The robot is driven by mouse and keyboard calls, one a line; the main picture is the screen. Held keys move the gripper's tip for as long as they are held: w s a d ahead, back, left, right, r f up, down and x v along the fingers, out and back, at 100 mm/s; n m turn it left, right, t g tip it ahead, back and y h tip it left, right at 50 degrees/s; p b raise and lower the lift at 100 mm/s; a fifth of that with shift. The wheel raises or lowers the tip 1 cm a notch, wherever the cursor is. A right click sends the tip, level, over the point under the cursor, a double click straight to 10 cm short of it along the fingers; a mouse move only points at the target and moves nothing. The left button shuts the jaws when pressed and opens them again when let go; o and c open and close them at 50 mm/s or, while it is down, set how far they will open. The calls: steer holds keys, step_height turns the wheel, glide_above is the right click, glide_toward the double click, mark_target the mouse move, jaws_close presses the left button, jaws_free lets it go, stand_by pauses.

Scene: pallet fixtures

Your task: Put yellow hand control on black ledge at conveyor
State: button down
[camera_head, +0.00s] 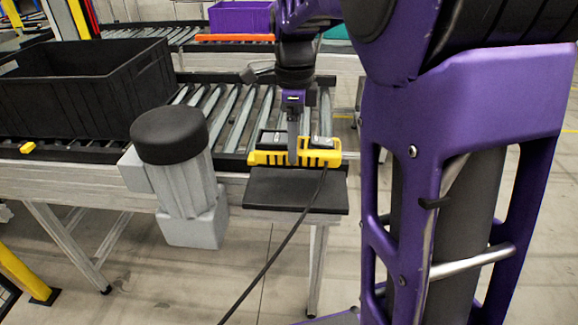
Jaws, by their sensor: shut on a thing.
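The yellow hand control (322,158), with dark parts on top and a black cable hanging from it, is at the conveyor's near edge, by the back of the black ledge (297,193). I cannot tell whether it touches the ledge or is held just above it. My gripper (294,158) points down from above and is shut on the hand control. The far finger is hidden behind the near one and the control. The front part of the ledge is bare.
A roller conveyor (235,115) runs behind the ledge. A grey motor with a black cap (170,135) stands left of the ledge. A large black crate (90,95) sits on the conveyor at left. A purple crate (240,18) stands at the back. The cable (275,255) trails to the floor.

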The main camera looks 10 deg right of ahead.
step_height(320, 180, down, 8)
steer(key=shift+r+b, duration=0.15)
steer(key=shift+b, duration=0.5)
jaws_free()
step_height(320, 180, up, 12)
steer(key=shift+p, duration=1.2)
